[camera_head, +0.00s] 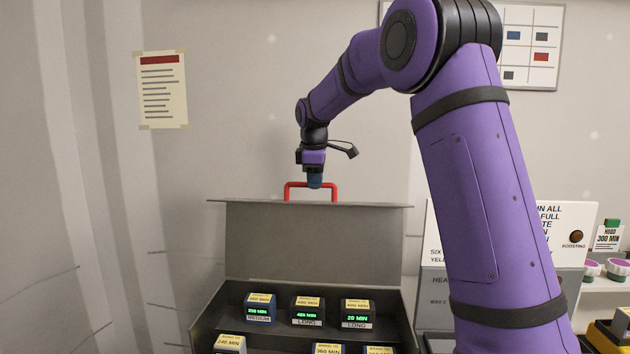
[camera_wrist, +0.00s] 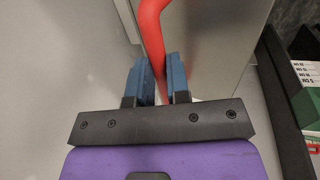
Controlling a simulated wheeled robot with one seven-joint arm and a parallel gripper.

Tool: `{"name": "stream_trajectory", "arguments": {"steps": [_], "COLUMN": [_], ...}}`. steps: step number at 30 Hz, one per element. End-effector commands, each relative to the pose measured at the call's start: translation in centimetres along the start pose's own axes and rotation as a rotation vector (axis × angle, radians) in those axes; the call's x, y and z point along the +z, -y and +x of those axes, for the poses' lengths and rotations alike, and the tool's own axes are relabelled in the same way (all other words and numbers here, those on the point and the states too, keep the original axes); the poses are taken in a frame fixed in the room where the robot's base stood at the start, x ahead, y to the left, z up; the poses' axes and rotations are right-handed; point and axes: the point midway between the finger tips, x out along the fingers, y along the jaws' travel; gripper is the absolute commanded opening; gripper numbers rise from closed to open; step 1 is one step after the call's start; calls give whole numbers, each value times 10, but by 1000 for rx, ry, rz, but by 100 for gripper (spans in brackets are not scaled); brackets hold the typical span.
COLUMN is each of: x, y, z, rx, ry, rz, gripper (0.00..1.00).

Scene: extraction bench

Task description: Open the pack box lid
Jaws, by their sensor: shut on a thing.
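The pack box (camera_head: 210,318) is grey and stands low in the middle of the head view. Its lid (camera_head: 310,244) stands up nearly vertical at the back, so the inside shows. A red handle (camera_head: 334,190) is at the lid's top edge, and it also shows as a red bar in the wrist view (camera_wrist: 152,36). My gripper (camera_head: 315,182) is at the top of the handle. In the wrist view its blue fingers (camera_wrist: 161,80) are on either side of the red bar, shut on it.
Several small units with green displays, such as one marked LONG (camera_head: 307,311), sit in the box. A white sign (camera_head: 575,222) and a shelf with jars (camera_head: 617,269) are at the right. The wall behind carries a notice (camera_head: 162,90).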

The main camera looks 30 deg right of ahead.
Motion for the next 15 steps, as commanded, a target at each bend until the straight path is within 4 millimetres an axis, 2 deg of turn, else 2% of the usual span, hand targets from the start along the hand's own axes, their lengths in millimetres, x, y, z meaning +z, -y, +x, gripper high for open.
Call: {"name": "stream_trajectory", "arguments": {"steps": [1, 3, 4, 15], "x": [0, 0, 0, 0], "y": [0, 0, 0, 0], "z": [1, 1, 1, -6], "rx": [-2, -2, -2, 0], "ry": [1, 1, 1, 0], "rz": [0, 0, 0, 0], "gripper": [24, 40, 42, 42]}}
